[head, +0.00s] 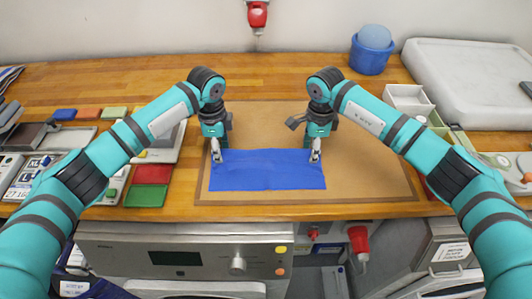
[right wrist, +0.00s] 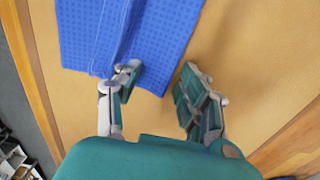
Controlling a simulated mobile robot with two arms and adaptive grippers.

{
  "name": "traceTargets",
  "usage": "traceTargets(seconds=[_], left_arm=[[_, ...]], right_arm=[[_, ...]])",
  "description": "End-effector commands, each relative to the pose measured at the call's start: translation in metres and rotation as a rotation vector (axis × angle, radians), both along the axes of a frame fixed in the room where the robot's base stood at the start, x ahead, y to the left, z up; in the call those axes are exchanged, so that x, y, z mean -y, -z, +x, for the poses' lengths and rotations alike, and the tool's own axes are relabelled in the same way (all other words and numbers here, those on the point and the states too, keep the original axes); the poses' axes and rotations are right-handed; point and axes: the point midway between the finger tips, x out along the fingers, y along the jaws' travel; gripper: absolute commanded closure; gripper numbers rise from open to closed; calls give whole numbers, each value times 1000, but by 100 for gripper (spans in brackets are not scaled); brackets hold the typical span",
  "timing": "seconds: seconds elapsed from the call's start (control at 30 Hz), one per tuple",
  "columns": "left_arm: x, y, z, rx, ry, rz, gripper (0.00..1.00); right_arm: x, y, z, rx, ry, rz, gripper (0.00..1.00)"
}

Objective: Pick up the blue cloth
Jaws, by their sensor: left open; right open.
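The blue cloth (head: 267,171) lies flat on the brown board (head: 375,170) on the wooden counter. In the right wrist view the cloth (right wrist: 125,30) has a textured surface and a fold line. My left gripper (head: 218,157) is open at the cloth's far left corner. My right gripper (head: 315,156) is open at the cloth's far right corner. In the right wrist view one finger of the right gripper (right wrist: 160,85) overlaps the cloth's edge and the other is over bare board. Whether the fingers touch the cloth cannot be told.
Red and green pads (head: 149,184) lie left of the board. A blue bucket (head: 370,55) stands at the back right, near white trays (head: 408,99) and a large white lid (head: 475,80). The board right of the cloth is clear. An oven front (head: 180,257) is below the counter edge.

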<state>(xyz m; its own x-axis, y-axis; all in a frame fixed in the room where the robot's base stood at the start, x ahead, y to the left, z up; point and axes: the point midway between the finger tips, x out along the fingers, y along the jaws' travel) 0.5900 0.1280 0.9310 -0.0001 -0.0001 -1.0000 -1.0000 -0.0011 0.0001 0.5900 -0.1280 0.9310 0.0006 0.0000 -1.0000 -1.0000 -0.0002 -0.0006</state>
Motion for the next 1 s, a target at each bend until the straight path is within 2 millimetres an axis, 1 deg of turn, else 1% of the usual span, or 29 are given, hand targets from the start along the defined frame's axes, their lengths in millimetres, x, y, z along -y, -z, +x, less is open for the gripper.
traceTargets(seconds=[0.07,0.57,0.6,1.0], left_arm=[[0,1,0,-1,0,0,66],[0,3,0,-1,0,0,99],[0,3,0,-1,0,1,100],[0,4,-1,-2,0,1,100]], right_arm=[[0,1,0,-1,0,-1,66],[1,4,-1,-2,0,-2,99],[1,5,-1,-2,0,-2,100],[1,6,-1,-4,1,-3,100]])
